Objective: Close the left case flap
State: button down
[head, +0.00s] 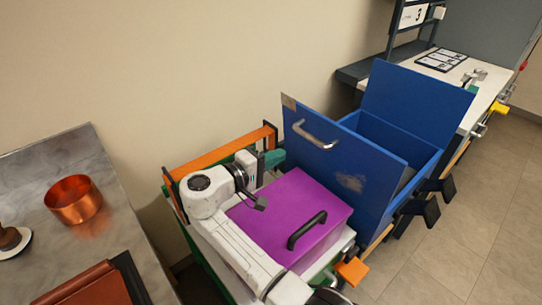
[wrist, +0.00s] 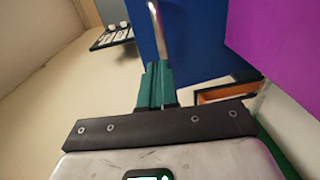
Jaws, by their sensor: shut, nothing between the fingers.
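The blue case (head: 384,130) stands open at the right in the head view. Its left flap (head: 350,172) is a blue panel standing up and tilted, with a metal bar handle (head: 316,135) near its upper left. The other flap (head: 415,97) also stands up, behind. In the wrist view the left flap (wrist: 205,45) fills the upper middle, and its handle (wrist: 159,32) runs upward ahead of the fingers. My gripper (head: 275,157) is beside the flap's left edge; its teal fingers (wrist: 157,72) are shut and empty. I cannot tell whether they touch the flap.
A purple box (head: 288,210) with a black handle lies close in front of the flap. An orange-edged frame (head: 220,153) is behind my arm. A metal table (head: 60,160) with a copper pot (head: 73,199) is at left. A workbench (head: 440,62) stands behind the case.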

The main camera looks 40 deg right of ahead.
aim_at(311, 139)
jog(key=d, duration=0.7)
jog(key=d+f+p, duration=0.1)
jog(key=d, duration=0.2)
jog(key=shift+w+d, duration=0.15)
jog(key=shift+w, duration=0.05)
jog(key=shift+r, duration=0.15)
